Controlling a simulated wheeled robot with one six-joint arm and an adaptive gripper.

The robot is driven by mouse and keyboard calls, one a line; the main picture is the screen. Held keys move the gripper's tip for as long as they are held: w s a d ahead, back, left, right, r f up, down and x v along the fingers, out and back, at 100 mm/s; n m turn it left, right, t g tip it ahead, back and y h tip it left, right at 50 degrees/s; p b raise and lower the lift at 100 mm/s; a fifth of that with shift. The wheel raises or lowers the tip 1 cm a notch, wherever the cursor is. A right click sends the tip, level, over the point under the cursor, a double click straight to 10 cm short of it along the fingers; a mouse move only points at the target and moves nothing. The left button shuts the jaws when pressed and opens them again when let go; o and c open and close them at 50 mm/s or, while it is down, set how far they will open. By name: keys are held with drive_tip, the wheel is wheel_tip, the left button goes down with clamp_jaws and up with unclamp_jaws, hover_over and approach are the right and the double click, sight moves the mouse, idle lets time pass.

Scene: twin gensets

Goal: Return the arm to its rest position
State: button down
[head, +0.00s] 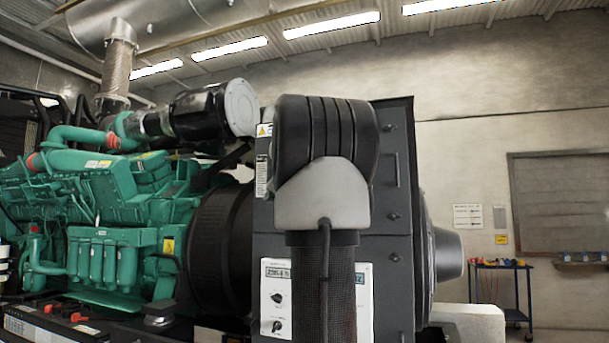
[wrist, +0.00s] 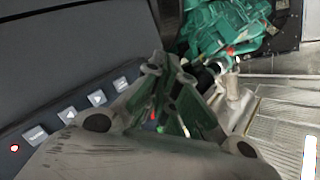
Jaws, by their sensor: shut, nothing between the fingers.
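My gripper (wrist: 165,68) shows in the wrist view, grey with green-tinted finger links. Its fingers come together towards the top of the picture and are shut, with nothing held. A dark panel with several small labelled buttons (wrist: 97,98) and a red light lies to the left of the gripper; I cannot tell the gap between them. My gripper is not seen in the head view. A black and grey upright part of my arm stands in the middle of the head view and hides part of the grey generator housing (head: 395,200).
A green engine (head: 125,200) fills the left of the head view; green machinery (wrist: 225,30) also shows in the wrist view. A control panel (head: 277,300) is on the housing. A blue trolley (head: 500,292) stands at the right by the wall.

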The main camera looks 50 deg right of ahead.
idle(0.4)
drive_tip(key=s+a+f+n+g+y, duration=0.1)
drive_tip(key=s+a+f+g+y, duration=0.2)
drive_tip(key=f, duration=0.6)
drive_tip(key=s+a+f+n+g+y, duration=0.15)
drive_tip(key=s+a+f, duration=0.3)
drive_tip(key=f, duration=0.45)
drive_tip(key=s+a+f+n+g+y, duration=0.1)
drive_tip(key=s+a+f+n+g, duration=0.2)
drive_tip(key=s+a+f, duration=0.5)
drive_tip(key=s+a+f+n+g, duration=0.3)
drive_tip(key=s+a+f+n, duration=0.3)
drive_tip(key=s+a, duration=0.7)
wheel_tip(320, 180, down, 2)
drive_tip(key=shift+s+a+f+y, duration=0.2)
drive_tip(key=shift+s+a+y, duration=0.15)
drive_tip(key=shift+s, duration=0.05)
drive_tip(key=shift+g, duration=0.25)
